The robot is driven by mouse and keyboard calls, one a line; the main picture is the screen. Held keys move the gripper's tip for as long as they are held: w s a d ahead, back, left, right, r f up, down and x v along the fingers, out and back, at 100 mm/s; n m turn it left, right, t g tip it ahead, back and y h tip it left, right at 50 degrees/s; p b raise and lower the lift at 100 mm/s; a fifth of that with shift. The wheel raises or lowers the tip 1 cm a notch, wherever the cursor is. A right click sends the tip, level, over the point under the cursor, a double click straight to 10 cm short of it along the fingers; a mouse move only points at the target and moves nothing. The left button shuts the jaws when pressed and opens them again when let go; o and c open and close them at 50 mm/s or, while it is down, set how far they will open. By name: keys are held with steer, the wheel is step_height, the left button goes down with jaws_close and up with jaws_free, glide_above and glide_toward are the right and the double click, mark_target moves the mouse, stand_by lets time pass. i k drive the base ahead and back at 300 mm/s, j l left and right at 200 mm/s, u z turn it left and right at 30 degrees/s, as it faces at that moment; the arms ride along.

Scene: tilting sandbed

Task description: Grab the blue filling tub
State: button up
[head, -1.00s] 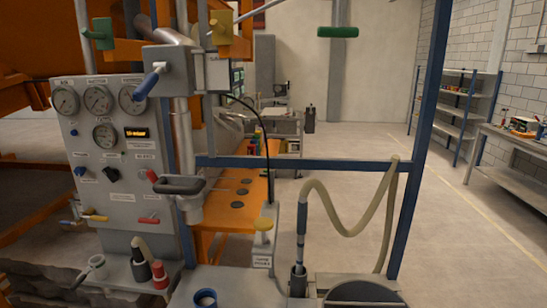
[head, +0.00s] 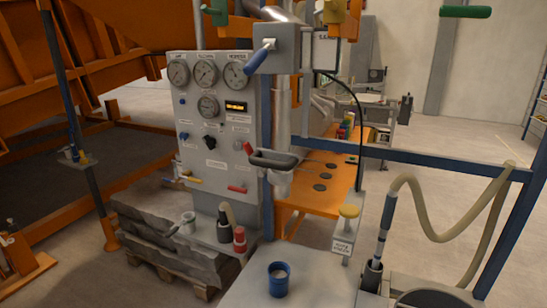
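A blue tub (head: 278,280) stands upright on the grey bench top (head: 250,294) at the bottom middle of the head view. My gripper is not in view.
A grey gauge panel (head: 212,125) with dials and levers rises behind the bench. A hose (head: 440,236) loops at right beside a blue frame (head: 430,164). A yellow-knobbed post (head: 349,211) stands behind the tub.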

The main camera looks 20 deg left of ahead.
mark_target(279, 271)
steer(key=i+j+u, duration=0.25)
steer(key=i, duration=0.15)
steer(key=i+u, duration=0.25)
steer(key=i, duration=0.2)
